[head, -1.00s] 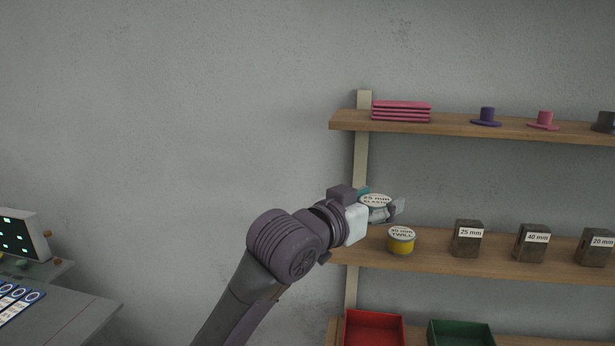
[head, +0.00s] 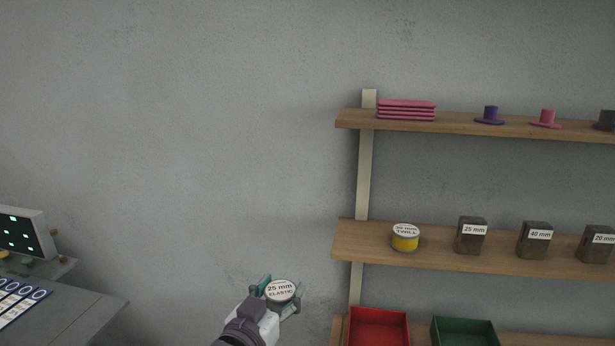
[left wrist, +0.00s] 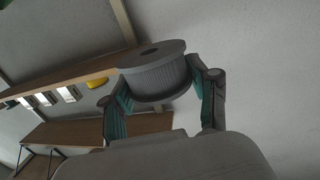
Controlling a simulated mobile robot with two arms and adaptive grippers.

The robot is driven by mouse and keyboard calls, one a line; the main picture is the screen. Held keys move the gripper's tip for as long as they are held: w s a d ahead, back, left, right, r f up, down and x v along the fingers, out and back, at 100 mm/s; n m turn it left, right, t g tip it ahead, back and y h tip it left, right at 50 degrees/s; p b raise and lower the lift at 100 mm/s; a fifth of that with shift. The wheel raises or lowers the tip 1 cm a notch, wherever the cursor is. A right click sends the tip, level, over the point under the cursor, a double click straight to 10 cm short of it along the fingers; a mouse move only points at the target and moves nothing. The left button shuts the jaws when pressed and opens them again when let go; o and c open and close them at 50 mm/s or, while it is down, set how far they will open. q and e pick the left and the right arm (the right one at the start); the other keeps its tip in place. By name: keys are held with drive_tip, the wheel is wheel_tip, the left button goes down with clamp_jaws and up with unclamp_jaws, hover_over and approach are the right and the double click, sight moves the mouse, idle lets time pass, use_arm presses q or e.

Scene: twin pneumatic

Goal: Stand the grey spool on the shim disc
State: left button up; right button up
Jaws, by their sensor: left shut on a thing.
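The grey spool (left wrist: 152,75) is held between the two fingers of my left gripper (left wrist: 160,95) in the left wrist view. In the head view its white round label (head: 281,290) reads 25 mm ELASTIC, and my left gripper (head: 276,298) is shut around it in front of the bare wall, left of the shelves and below the middle shelf's height. I cannot make out the shim disc in these frames. My right gripper is not in view.
The middle shelf (head: 345,247) carries a yellow spool (head: 405,238) and several dark labelled blocks. Red (head: 378,330) and green (head: 464,333) bins stand below. A grey bench (head: 95,312) with a lit panel (head: 22,234) is at the left. The wall between is clear.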

use_arm(q)
drive_tip(key=s+a+f+n+t+y, duration=0.1)
drive_tip(key=s+a+f+n+y, duration=0.15)
drive_tip(key=s+a+f, duration=0.35)
drive_tip(key=s+a+f+n+y, duration=0.25)
drive_tip(key=s+a, duration=0.25)
drive_tip(key=a, duration=0.3)
drive_tip(key=s+f+y, duration=0.1)
drive_tip(key=s+f, duration=0.2)
drive_tip(key=s, duration=0.5)
drive_tip(key=shift+s+f+m, duration=0.2)
drive_tip(key=shift+f+m, duration=0.05)
drive_tip(key=shift+m, duration=0.15)
drive_tip(key=shift+a+f, duration=0.1)
